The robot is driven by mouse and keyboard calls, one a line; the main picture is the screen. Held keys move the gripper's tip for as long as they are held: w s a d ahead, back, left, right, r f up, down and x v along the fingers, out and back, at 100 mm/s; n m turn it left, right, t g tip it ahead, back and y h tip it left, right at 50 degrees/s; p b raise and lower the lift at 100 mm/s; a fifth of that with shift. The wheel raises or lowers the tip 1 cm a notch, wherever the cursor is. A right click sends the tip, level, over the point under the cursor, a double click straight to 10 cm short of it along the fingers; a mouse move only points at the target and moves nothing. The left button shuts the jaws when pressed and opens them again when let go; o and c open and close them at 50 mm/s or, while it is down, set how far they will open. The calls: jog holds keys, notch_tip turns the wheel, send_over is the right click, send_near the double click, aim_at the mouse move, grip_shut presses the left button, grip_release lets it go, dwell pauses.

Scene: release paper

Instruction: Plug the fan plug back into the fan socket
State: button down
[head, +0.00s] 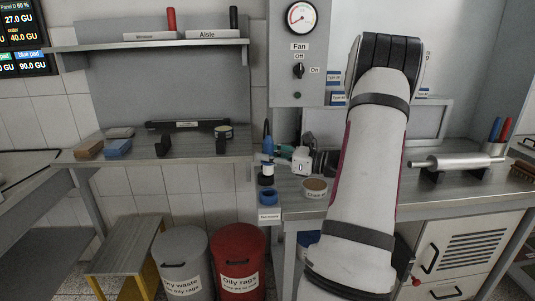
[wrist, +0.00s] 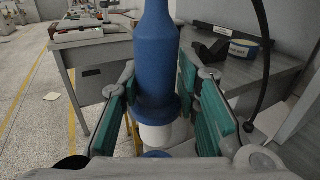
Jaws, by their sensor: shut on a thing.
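The fan plug (head: 267,171) is a blue, bottle-shaped body with a white lower part. It hangs upright above the left corner of the right bench. My gripper (head: 268,154) is shut on it, with teal fingers on either side. The plug (wrist: 157,60) fills the middle of the wrist view between the fingers (wrist: 158,85). A blue ring (head: 268,197), seemingly the fan socket, sits on the bench corner just below the plug. Part of it (wrist: 157,154) shows under the plug's white end. The plug appears apart from the ring; exact alignment cannot be told.
A round tin (head: 315,188) stands right of the ring. The fan panel (head: 298,50) with its Off/On knob is above. A dark cable (wrist: 262,70) curves at right in the wrist view. A grey bin (head: 182,262) and red bin (head: 239,255) stand below left.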

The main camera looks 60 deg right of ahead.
aim_at(268, 171)
jog(key=shift+f+b, duration=1.3)
jog(key=shift+f, duration=1.6)
jog(key=shift+f+b, duration=0.6)
jog(key=shift+f, duration=1.5)
jog(key=c, duration=1.1)
grip_release()
jog(key=shift+s+d, duration=0.1)
jog(key=shift+s, duration=0.05)
jog(key=v, duration=1.1)
jog(key=shift+s+d, duration=0.15)
jog(key=shift+s, duration=0.25)
